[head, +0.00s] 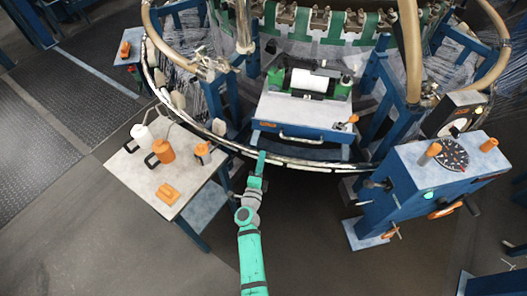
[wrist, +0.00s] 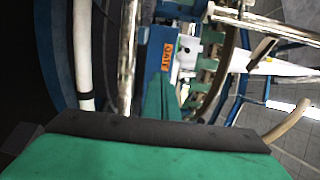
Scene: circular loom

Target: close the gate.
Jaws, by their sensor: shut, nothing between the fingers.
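In the wrist view a blue part with an orange label reading like GATE (wrist: 168,55) stands just beyond my fingers. I cannot tell how far the gate stands open. My gripper (head: 261,156) is shut and empty, at the curved metal rail below the left end of the panel. In the wrist view its green fingers (wrist: 163,95) point toward the label; whether they touch anything is unclear.
The curved metal rail (head: 310,165) runs around the loom's front. A table (head: 190,193) with oil cans and orange items stands at left. A blue control cabinet (head: 415,195) with a dial stands at right. The floor in front is mostly clear.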

